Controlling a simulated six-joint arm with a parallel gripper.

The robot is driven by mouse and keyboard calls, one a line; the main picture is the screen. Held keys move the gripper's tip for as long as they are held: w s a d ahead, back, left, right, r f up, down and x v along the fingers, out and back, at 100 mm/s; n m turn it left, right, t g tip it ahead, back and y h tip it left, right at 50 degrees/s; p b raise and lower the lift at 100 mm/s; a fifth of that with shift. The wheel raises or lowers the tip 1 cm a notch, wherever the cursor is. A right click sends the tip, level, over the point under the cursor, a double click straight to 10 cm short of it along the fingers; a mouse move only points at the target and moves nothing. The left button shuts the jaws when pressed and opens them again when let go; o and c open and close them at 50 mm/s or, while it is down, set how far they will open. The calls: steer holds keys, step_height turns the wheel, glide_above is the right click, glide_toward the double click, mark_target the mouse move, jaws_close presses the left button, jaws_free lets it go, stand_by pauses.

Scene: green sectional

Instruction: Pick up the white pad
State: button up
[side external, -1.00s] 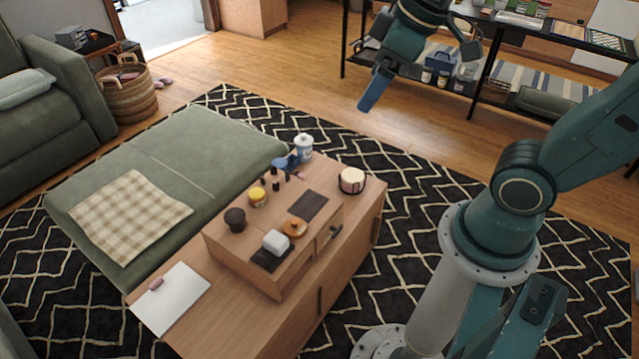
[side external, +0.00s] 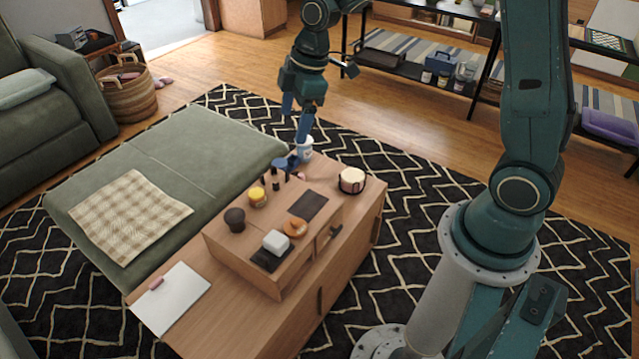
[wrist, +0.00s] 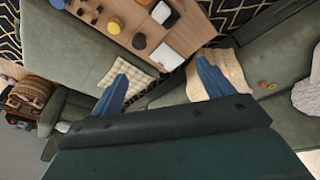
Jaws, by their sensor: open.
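A flat white pad (side external: 172,298) lies on the near left end of the wooden cabinet, with a small pink item on its edge. It also shows in the wrist view (wrist: 167,57), between my fingers in the picture. A small white block (side external: 276,241) sits on a dark square on the raised wooden box. It also shows in the wrist view (wrist: 161,13). My gripper (side external: 297,122) is open and empty, its blue fingers pointing down above the cabinet's far end, away from the pad. Its fingers also show in the wrist view (wrist: 163,72). A fingertip overlaps the white lidded cup in the side view.
The raised box (side external: 240,262) carries a dark cup (side external: 235,220), a yellow jar (side external: 258,197) and an orange item (side external: 295,227). The white cup (side external: 305,150) and a cream round pot (side external: 352,180) stand beyond. A checked cloth (side external: 130,215) lies on the green sofa section.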

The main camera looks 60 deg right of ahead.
steer(key=w+f+n+g+y, duration=0.1)
steer(key=w+f+n, duration=0.35)
steer(key=f, duration=0.75)
steer(key=n+g+y, duration=0.1)
steer(key=n, duration=0.2)
glide_toward(276, 238)
steer(key=shift+m+y, duration=0.25)
steer(key=shift+y, duration=0.05)
steer(key=shift+x, duration=2.65)
steer(key=shift+d+f, duration=0.1)
steer(key=shift+f, duration=0.05)
steer(key=shift+x, duration=2.55)
steer(key=c, duration=1.1)
